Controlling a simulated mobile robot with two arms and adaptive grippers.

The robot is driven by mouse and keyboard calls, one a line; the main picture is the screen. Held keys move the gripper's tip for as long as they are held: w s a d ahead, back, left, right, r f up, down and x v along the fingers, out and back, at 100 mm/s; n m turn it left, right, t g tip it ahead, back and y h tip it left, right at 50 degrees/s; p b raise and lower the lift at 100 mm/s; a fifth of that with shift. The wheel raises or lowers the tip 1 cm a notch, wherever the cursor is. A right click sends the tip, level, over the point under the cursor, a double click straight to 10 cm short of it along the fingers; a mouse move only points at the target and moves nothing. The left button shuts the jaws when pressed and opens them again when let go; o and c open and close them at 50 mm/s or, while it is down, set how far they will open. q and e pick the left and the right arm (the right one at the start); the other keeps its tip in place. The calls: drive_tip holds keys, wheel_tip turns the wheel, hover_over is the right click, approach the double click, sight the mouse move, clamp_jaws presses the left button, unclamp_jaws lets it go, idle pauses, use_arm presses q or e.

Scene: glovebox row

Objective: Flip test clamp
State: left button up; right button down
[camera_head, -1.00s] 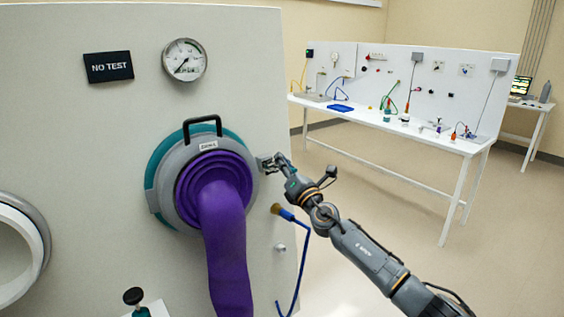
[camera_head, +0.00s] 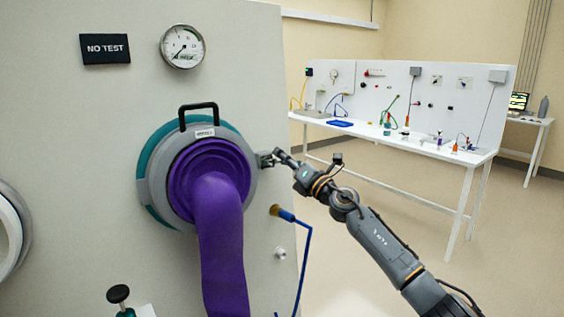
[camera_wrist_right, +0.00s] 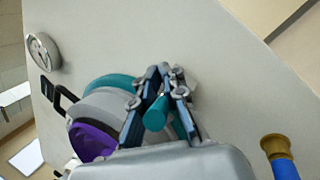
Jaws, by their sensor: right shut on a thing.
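The test clamp's teal lever (camera_wrist_right: 155,114) shows between the fingers of my right gripper (camera_wrist_right: 163,75) in the right wrist view. The fingers are shut on it. In the head view my right gripper (camera_head: 268,159) is at the right edge of the grey port ring (camera_head: 156,180), and the clamp is too small and covered to make out there. The ring has a black handle on top and a purple glove sleeve (camera_head: 220,235) hanging out. A teal ring (camera_head: 150,160) sits behind it. My left gripper is not in view.
A round gauge (camera_head: 183,46) and a black "NO TEST" sign (camera_head: 105,48) are on the panel above. A blue hose (camera_head: 304,262) with a brass end hangs below my right gripper. A black knob (camera_head: 118,293) is at lower left. A white bench (camera_head: 440,153) stands behind.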

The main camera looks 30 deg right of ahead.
drive_tip(key=c, duration=1.3)
unclamp_jaws()
drive_tip(key=shift+c, duration=0.2)
drive_tip(key=v, duration=1.2)
